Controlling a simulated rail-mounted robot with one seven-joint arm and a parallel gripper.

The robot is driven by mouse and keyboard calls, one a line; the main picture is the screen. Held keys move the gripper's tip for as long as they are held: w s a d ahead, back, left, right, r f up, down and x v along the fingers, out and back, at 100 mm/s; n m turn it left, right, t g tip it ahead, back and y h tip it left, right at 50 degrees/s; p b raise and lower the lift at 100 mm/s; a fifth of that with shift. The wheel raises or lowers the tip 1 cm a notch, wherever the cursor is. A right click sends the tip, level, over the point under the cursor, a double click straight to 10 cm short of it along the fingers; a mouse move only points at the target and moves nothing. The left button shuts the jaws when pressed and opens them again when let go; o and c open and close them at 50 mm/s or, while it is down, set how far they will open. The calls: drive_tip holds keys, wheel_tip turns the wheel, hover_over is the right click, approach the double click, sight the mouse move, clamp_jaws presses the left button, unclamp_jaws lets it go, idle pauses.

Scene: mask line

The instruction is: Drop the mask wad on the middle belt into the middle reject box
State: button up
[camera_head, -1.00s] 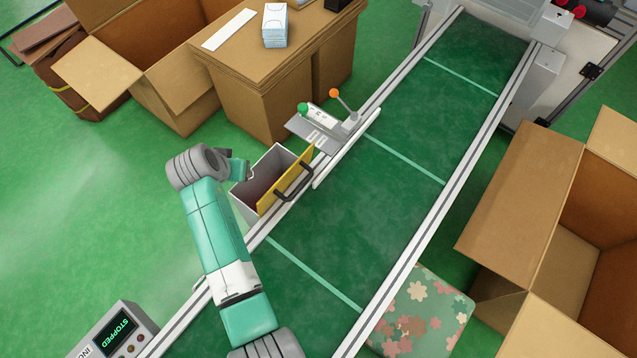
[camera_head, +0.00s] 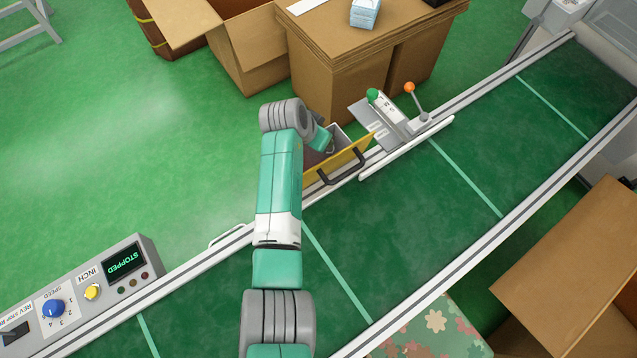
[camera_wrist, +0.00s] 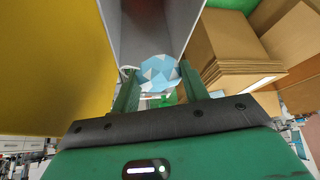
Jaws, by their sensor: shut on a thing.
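The mask wad (camera_wrist: 158,72) is a crumpled light-blue and white lump between the fingertips in the wrist view. My gripper (camera_wrist: 158,76) is shut on it. The reject box (camera_head: 345,137) is grey-white with a yellow front panel (camera_head: 350,158) and a dark handle, beside the near-left rail of the belt. In the head view my gripper (camera_head: 323,139) is at the box's open top, and my wrist hides part of the box. In the wrist view the grey box walls (camera_wrist: 185,22) rise behind the wad. I cannot tell how deep the wad sits.
The green belt (camera_head: 400,215) is clear where visible, and its panel (camera_head: 125,261) reads STOPPED. A lever fixture (camera_head: 385,118) stands on the rail just right of the box. Cardboard boxes (camera_head: 350,70) stand behind. An open carton (camera_head: 570,270) is at right.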

drive_tip(key=shift+f, duration=0.45)
drive_tip(key=shift+o, duration=0.2)
drive_tip(key=shift+r, duration=0.15)
drive_tip(key=o, duration=1)
drive_tip(key=p+v, duration=0.4)
drive_tip(key=v, duration=0.3)
drive_tip(key=shift+s+r, duration=0.15)
drive_tip(key=shift+r, duration=0.2)
drive_tip(key=shift+a, duration=0.1)
